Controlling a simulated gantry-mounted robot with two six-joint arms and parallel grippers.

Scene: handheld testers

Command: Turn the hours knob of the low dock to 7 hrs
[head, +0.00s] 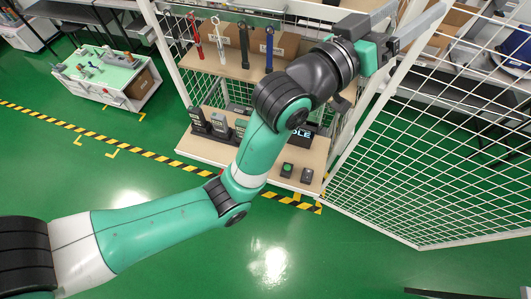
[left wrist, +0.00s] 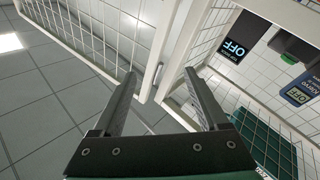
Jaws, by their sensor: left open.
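My left gripper (head: 418,14) is at the top right in the head view, beside the white cage frame, open and empty. In the left wrist view its two fingers (left wrist: 160,76) are spread, with a white cage post beyond the gap. On the lower shelf in the head view, a dark display (head: 300,134) shows the letters "DLE"; my left arm hides part of it. I cannot tell which unit is the low dock, and no hours knob can be made out. The left wrist view shows a dark screen reading "OFF" (left wrist: 235,48) at the upper right. My right gripper is not in view.
Several handheld testers (head: 220,122) stand on the lower shelf (head: 200,150). Two small button boxes (head: 287,168) sit near its front edge. Tools hang above the upper shelf (head: 235,68). A white mesh panel (head: 420,150) stands at the right. Open green floor lies in front.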

